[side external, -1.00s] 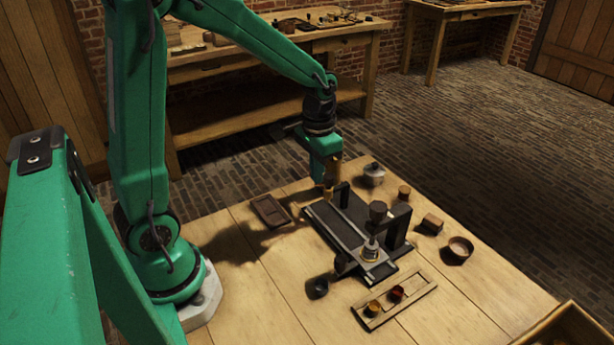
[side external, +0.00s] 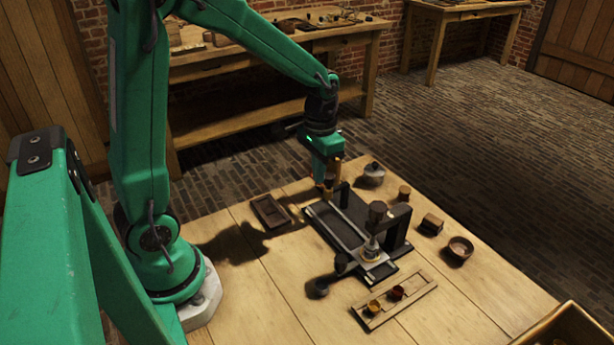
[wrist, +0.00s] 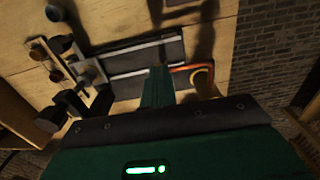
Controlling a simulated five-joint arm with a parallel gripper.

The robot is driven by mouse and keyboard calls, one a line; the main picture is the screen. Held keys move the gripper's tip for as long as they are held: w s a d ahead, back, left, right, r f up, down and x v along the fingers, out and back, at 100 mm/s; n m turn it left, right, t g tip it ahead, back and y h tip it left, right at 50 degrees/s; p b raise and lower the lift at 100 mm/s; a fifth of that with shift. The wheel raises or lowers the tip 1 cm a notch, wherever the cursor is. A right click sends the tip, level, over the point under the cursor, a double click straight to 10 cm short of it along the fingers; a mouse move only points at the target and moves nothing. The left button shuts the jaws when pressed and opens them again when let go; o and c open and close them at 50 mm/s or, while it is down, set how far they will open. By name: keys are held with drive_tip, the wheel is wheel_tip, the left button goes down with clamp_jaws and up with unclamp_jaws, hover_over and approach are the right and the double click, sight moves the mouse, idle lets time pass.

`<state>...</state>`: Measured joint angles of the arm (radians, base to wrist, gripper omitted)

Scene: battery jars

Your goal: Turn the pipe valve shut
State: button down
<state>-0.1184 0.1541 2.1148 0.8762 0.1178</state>
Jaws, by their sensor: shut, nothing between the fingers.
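A black fixture (side external: 330,228) with a pale rail lies on the wooden table. At its front end stands a small metal fitting with a brass-coloured ring (side external: 370,250), beside a black bracket (side external: 398,226). I cannot tell for sure which part is the pipe valve. My gripper (side external: 329,188) is shut and empty, pointing down at the fixture's back end near a short dark post (side external: 341,194). I cannot tell whether it touches. In the wrist view, the gripper (wrist: 178,72) is over the fixture's end, and the fixture's dark plate (wrist: 135,60) extends left.
A wooden rack (side external: 395,302) with a yellow and a red jar stands in front. A small dark tray (side external: 271,211) lies left of the fixture. A lidded pot (side external: 373,174), a block (side external: 432,223) and a bowl (side external: 460,248) stand right. The table's left front is clear.

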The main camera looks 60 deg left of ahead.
drive_tip(key=shift+d, duration=0.45)
idle(0.3)
drive_tip(key=shift+s, duration=0.4)
drive_tip(key=shift+r, duration=0.1)
wheel_tip(320, 180, up, 6)
drive_tip(key=shift+f, duration=0.1)
idle(0.8)
drive_tip(key=s+d+r+t, duration=0.1)
drive_tip(key=s+r+t, duration=0.1)
drive_tip(key=s, duration=0.4)
drive_tip(key=s+d+r+t, duration=0.2)
drive_tip(key=s+r+t, duration=0.1)
drive_tip(key=s, duration=0.3)
drive_tip(key=shift+s+d+r+t, duration=0.15)
drive_tip(key=shift+s+r+t, duration=0.15)
drive_tip(key=shift+r, duration=0.45)
